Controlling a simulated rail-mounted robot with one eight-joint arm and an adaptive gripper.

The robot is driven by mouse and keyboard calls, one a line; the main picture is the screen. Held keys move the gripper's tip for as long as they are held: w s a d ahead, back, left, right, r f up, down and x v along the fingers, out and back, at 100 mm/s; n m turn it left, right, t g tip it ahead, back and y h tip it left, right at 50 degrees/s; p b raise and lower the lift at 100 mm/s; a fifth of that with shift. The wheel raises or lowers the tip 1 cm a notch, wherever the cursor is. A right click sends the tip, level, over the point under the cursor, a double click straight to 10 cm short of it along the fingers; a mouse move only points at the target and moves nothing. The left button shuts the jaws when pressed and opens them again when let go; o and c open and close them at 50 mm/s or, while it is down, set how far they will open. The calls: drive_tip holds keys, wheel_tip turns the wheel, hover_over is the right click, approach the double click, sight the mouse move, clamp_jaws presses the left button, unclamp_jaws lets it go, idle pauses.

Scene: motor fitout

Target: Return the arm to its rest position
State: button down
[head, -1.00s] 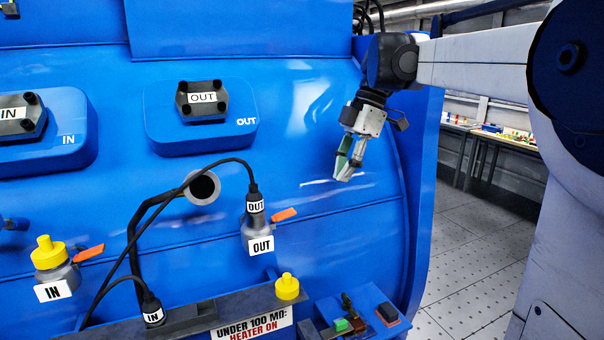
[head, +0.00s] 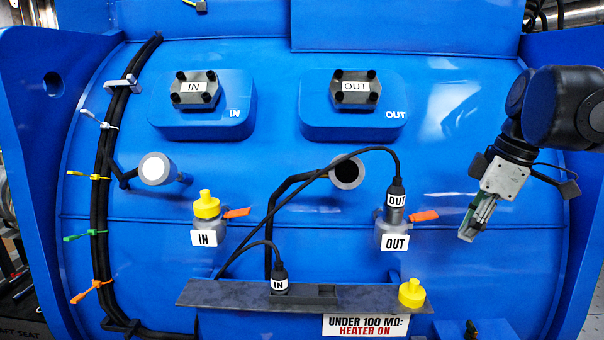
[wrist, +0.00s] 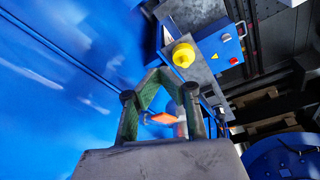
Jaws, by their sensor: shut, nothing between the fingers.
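My gripper (head: 467,238) hangs at the right in the head view, in front of the blue motor housing (head: 440,150). Its fingers point down and a little left, right of the OUT plug and clear of it. In the wrist view its green-lined fingers (wrist: 163,74) meet at their tips with nothing between them. My dark wrist and forearm reach in from the right edge of the head view.
The OUT plug (head: 396,197) sits on the OUT fitting beside an orange lever (head: 423,216). The IN plug (head: 279,281) stands on the grey ledge (head: 230,292). Yellow caps sit on the IN fitting (head: 207,206) and the ledge's right end (head: 411,293). Black cables loop between plugs.

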drive_tip(key=s+a+f+m+t+h+b, duration=0.1)
drive_tip(key=s+a+f+m, duration=0.4)
drive_tip(key=f, duration=0.6)
drive_tip(key=s+a+f+m+t+h+b, duration=0.1)
drive_tip(key=s+a+f+m+t+b, duration=0.3)
drive_tip(key=f, duration=0.8)
drive_tip(key=s+a+m+b, duration=0.1)
drive_tip(key=s+m+b, duration=0.1)
drive_tip(key=s+m, duration=0.1)
drive_tip(key=shift+a+t, duration=0.15)
drive_tip(key=shift+t, duration=0.15)
